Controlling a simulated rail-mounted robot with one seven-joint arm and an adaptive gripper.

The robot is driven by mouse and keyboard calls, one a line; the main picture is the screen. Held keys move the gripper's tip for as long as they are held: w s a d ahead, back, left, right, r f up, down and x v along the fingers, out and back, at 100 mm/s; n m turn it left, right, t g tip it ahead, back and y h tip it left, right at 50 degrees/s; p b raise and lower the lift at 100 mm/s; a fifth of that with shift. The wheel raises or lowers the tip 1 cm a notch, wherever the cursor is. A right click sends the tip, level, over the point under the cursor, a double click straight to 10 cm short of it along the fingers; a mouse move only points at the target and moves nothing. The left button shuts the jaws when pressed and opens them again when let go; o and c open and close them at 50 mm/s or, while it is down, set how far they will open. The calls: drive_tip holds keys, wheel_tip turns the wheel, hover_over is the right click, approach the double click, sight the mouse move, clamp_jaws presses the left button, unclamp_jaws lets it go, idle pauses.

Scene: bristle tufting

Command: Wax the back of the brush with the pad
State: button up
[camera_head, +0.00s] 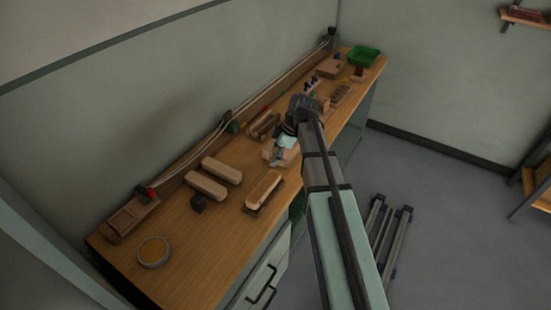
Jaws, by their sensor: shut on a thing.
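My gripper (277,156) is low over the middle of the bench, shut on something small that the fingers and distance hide. A pale wooden piece (290,157) is right beside the fingers; I cannot tell whether they touch it. A long rounded wooden brush block (264,188) lies nearer, on a darker base at the bench's front edge, apart from my gripper. A round tin with yellowish contents (154,252), which looks like wax, stands at the near left end.
Two more wooden blocks (206,186) (222,170) lie near the wall side. A wooden box (130,218) is at the left end. Several tools and a green tray (362,55) fill the far end. The bench (215,255) is clear near the tin.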

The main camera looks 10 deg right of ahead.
sight(275, 149)
drive_tip(key=shift+r+p, duration=0.75)
drive_tip(key=shift+r, duration=1)
drive_tip(key=shift+f, duration=0.2)
